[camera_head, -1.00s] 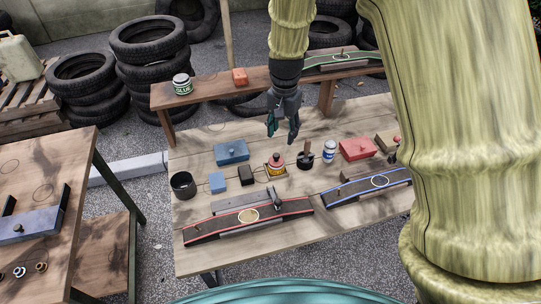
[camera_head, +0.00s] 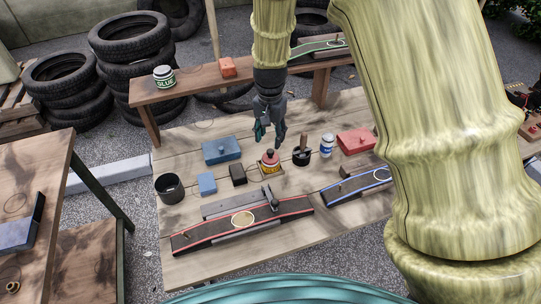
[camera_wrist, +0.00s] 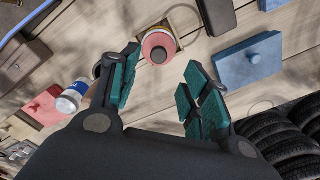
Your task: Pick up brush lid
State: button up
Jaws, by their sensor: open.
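A small jar with a yellow label (camera_head: 271,170) stands in a square holder on the wooden table, topped by a red lid (camera_head: 269,156) with a knob. I take this to be the brush lid; no brush shows. In the wrist view the round red lid (camera_wrist: 149,41) with its dark knob lies just beyond the fingertips, roughly between them. My gripper (camera_head: 269,138) is open and empty, pointing down above the jar and apart from it. It also shows in the wrist view (camera_wrist: 160,78) with its teal finger pads spread.
A black cup with a handled tool (camera_head: 303,154) and a white-blue bottle (camera_head: 327,146) stand right of the jar. A black block (camera_head: 238,175) and a blue box (camera_head: 221,150) are left. A red-edged ramp (camera_head: 243,226) lies in front.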

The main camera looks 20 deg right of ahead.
aim_at(270, 151)
jog(key=shift+s+f+p, duration=0.2)
jog(key=shift+f+p, duration=0.9)
jog(key=shift+f, duration=2.5)
grip_shut()
